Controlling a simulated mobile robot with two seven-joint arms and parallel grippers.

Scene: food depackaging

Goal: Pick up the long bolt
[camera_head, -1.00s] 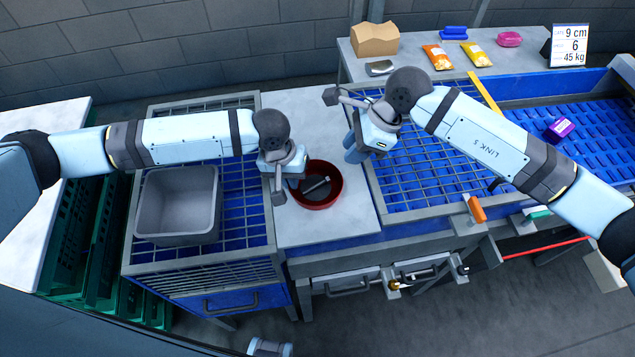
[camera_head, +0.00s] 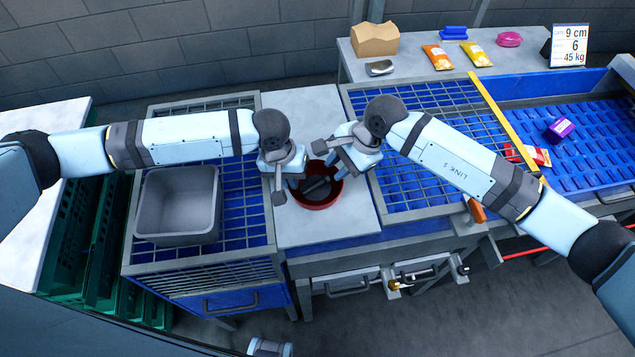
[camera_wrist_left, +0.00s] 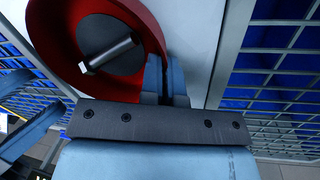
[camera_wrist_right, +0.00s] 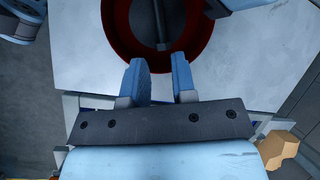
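The long bolt (camera_head: 318,186) lies in a red round bowl (camera_head: 322,206) on the pale worktop. The left wrist view shows the bolt (camera_wrist_left: 116,50) on the bowl's dark floor, with its hex head at the lower left. It also shows in the right wrist view (camera_wrist_right: 160,22), cut by the top edge.
A grey bin (camera_head: 180,238) stands on the left grating. A blue grating (camera_head: 415,195) lies right of the worktop. A red packet (camera_head: 535,155) and a purple box (camera_head: 559,130) lie further right. Several packages sit on the back table (camera_head: 400,88).

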